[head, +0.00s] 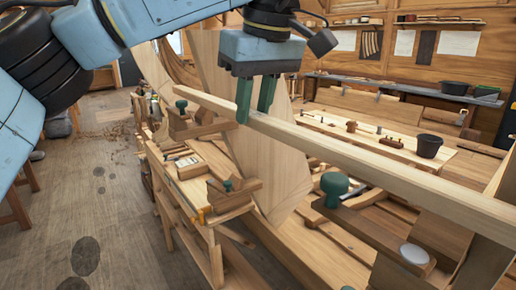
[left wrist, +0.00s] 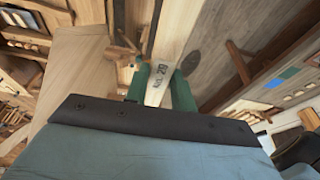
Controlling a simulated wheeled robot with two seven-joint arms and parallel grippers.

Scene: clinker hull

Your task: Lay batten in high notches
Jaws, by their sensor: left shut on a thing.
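A long pale wooden batten (head: 360,164) runs slantwise across the head view, from the upper middle to the lower right edge. My left gripper (head: 254,112) is shut on it with green fingers, nearer its far left end. In the left wrist view the batten (left wrist: 166,62) lies between the green fingers and bears dark printed lettering. A wide pale board (head: 268,165) stands below and behind it. At the right, the batten passes over or beside a wooden upright (head: 488,262); I cannot tell whether they touch. No notch shows clearly. My right gripper is not in view.
A green knob (head: 334,184) stands on woodwork below the batten. A side bench (head: 205,185) with clamps and blocks is at the left. A black bucket (head: 429,146) stands on a bench behind. Open floor (head: 95,215) lies at the left.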

